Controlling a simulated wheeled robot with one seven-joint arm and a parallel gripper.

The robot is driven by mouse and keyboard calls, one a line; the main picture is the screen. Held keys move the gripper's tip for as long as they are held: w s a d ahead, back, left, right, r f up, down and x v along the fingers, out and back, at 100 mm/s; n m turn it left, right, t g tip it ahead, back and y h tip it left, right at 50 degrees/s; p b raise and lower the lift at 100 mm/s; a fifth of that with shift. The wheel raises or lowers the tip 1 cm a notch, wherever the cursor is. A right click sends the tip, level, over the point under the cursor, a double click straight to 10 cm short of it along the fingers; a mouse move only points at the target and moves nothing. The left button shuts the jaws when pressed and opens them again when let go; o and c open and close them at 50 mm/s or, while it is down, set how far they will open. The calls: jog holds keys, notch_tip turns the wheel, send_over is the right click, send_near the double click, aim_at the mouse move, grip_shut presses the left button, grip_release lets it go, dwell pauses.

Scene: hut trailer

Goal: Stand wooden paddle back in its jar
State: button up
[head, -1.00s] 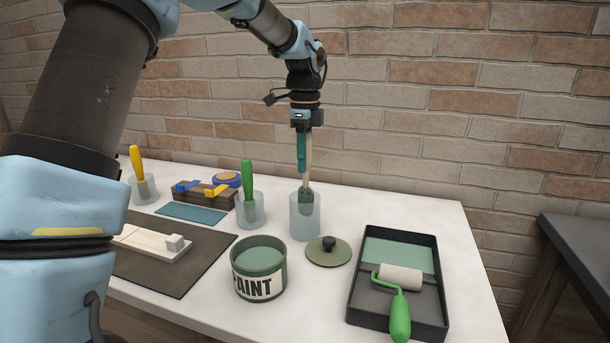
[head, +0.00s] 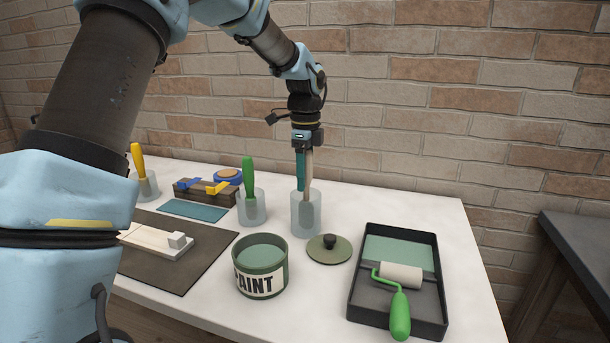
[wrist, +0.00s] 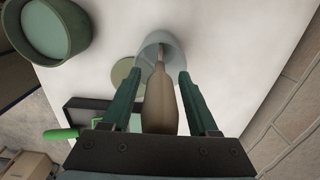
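The wooden paddle (head: 308,172) stands nearly upright, its lower end inside a translucent grey jar (head: 306,222) near the table's back edge. My gripper (head: 302,187) points straight down just above the jar. In the wrist view my gripper (wrist: 160,77) looks open, with a narrow gap on each side of the handle. In the head view one teal finger shows left of the handle. The other finger is hidden.
A paint can (head: 260,282) and a round lid (head: 329,257) lie in front of the jar. A roller tray (head: 440,318) is at right. A jar with a green-handled tool (head: 251,210) stands left. Dark mat (head: 205,262) lies front left. The brick wall is behind.

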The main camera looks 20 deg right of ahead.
jog(key=shift+o, duration=0.3)
notch_tip(320, 180, up, 12)
jog(key=shift+r+b, duration=0.15)
jog(key=shift+b, duration=0.7)
jog(key=a+f+n, duration=0.5)
jog(key=a+n, duration=0.1)
jog(key=a, duration=0.4)
jog(key=a+f+n, duration=0.5)
jog(key=a+n, duration=0.1)
jog(key=a, duration=0.3)
jog(key=s+a+f+n, duration=0.4)
jog(key=s+a+n, duration=0.1)
jog(key=a, duration=0.3)
jog(key=s+a+f+n+t, duration=0.1)
jog(key=s+a+f+n, duration=0.3)
jog(key=s+a+n, duration=0.2)
jog(key=a+n, duration=0.2)
jog(key=a, duration=0.1)
jog(key=shift+a+n+t, duration=0.25)
jog(key=shift+n+t, duration=0.05)
